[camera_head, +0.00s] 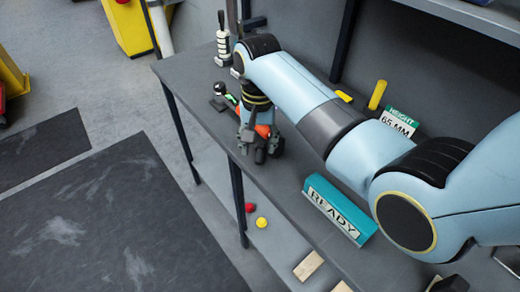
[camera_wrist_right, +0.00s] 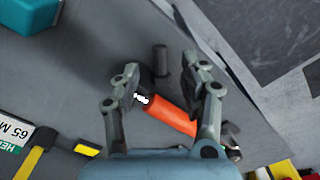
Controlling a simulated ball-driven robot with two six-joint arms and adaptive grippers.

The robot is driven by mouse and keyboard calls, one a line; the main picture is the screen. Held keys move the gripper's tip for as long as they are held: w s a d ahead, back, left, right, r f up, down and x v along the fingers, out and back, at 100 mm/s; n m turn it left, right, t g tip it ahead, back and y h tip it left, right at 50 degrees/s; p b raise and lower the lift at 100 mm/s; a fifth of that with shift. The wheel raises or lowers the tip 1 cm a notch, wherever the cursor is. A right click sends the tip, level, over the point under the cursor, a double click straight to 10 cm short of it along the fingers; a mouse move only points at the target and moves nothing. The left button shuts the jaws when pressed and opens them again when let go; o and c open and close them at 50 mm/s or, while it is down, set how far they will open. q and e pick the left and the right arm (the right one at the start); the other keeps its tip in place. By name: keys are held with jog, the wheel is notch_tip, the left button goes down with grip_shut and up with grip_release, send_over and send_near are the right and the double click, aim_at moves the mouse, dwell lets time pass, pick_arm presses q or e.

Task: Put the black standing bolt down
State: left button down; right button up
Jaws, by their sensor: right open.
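The black standing bolt (camera_wrist_right: 160,60) shows in the right wrist view as a dark upright cylinder on the grey bench top (camera_wrist_right: 95,75). My right gripper (camera_wrist_right: 164,75) is open, with one finger on either side of the bolt and a gap to each. In the head view my right gripper (camera_head: 259,145) points down at the bench near its front edge; the bolt is hard to tell from the dark fingers there. An orange cylinder (camera_wrist_right: 172,115) lies between the fingers, nearer the palm. My left gripper is not in view.
A teal READY block (camera_head: 338,208) and a HEIGHT sign (camera_head: 400,120) stand to the right. A yellow cylinder (camera_head: 377,95) is at the back. A black-and-white striped item (camera_head: 223,45) stands at the far end. Red (camera_head: 249,207) and yellow (camera_head: 262,222) balls lie below the bench top.

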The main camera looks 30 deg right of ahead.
aim_at(259, 159)
notch_tip(259, 159, down, 5)
jog(key=shift+r, duration=0.15)
jog(key=shift+f, duration=0.25)
jog(key=c, duration=0.4)
jog(key=shift+c, duration=1)
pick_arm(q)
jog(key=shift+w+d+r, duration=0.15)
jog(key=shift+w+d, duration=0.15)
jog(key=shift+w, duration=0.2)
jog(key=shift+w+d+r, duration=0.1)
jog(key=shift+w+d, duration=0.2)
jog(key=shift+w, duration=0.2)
pick_arm(e)
grip_shut()
